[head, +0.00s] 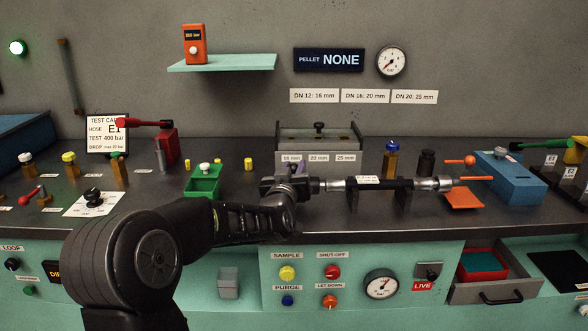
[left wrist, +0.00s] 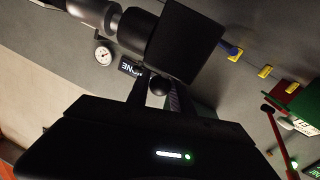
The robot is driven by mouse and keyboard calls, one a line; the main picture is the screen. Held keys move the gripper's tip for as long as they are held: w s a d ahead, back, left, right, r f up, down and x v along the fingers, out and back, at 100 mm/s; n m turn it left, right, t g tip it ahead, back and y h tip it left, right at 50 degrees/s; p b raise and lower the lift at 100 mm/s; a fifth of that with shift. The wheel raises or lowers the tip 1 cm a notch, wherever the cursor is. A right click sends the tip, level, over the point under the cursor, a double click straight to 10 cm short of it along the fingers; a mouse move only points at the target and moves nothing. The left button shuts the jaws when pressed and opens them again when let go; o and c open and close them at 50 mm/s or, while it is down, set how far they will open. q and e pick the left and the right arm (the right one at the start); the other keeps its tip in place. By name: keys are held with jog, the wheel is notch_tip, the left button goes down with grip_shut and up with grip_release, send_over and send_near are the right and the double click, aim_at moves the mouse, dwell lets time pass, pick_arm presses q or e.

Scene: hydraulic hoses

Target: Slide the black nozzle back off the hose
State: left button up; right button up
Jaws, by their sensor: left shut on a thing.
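The hose (head: 380,184) lies level across a black stand on the bench, with a white label at its middle and silver fittings at both ends. The black nozzle (head: 313,185) is at the left fitting (head: 336,185), in line with it. In the left wrist view the nozzle (left wrist: 190,38) is a dark block with a round collar that meets the silver fitting (left wrist: 100,10); how far it overlaps is hidden. My left gripper (head: 291,186) is shut on the nozzle; in the left wrist view its fingers (left wrist: 157,92) sit below the block. My right gripper is not in view.
A grey box with size slots (head: 319,143) stands behind the nozzle. A green tray (head: 203,183) is to the left. A blue block (head: 512,178) and an orange plate (head: 464,198) lie near the right fitting. The bench front edge runs close below the hose.

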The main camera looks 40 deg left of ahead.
pick_arm(q)
grip_shut()
dwell(0.8)
